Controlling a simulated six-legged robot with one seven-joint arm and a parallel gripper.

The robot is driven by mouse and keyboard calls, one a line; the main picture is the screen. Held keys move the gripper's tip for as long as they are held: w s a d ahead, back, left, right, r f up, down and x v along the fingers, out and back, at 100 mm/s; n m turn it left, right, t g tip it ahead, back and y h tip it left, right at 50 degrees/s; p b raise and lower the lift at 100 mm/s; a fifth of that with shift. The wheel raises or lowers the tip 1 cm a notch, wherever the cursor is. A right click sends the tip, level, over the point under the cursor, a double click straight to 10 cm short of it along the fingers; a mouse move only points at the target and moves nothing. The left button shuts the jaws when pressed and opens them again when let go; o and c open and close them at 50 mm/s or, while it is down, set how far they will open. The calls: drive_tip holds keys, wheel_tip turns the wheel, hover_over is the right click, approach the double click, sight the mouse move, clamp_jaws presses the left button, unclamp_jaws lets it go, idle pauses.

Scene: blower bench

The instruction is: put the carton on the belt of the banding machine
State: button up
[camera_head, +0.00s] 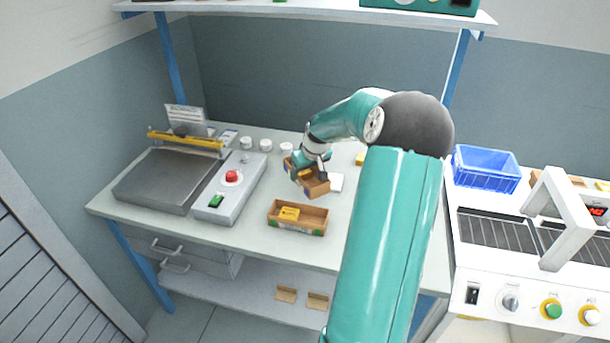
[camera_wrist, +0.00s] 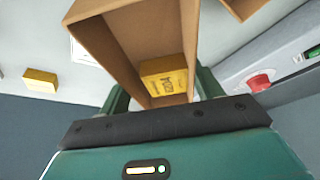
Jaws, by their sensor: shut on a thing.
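My gripper (camera_head: 311,166) is shut on an open-topped brown carton (camera_head: 318,188) and holds it over the bench. In the wrist view the carton (camera_wrist: 150,30) sits between the fingers, with a yellow box (camera_wrist: 163,76) inside at the near end. The banding machine stands at the right in the head view, with a white arch (camera_head: 553,205) across its dark ribbed belt (camera_head: 490,229). The held carton is well to the left of the belt. My arm hides part of the bench between them.
A second carton (camera_head: 297,217) with a yellow box stands on the bench front. A flat-plate machine (camera_head: 165,180) and a grey control box with a red button (camera_head: 231,176) are at left. A blue crate (camera_head: 485,168) stands behind the belt. A shelf (camera_head: 330,10) hangs above.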

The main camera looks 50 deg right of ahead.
drive_tip(key=s+a+r, duration=0.6)
drive_tip(key=s+a, duration=0.1)
drive_tip(key=s, duration=0.1)
drive_tip(key=shift+a, duration=0.2)
drive_tip(key=shift+r, duration=0.1)
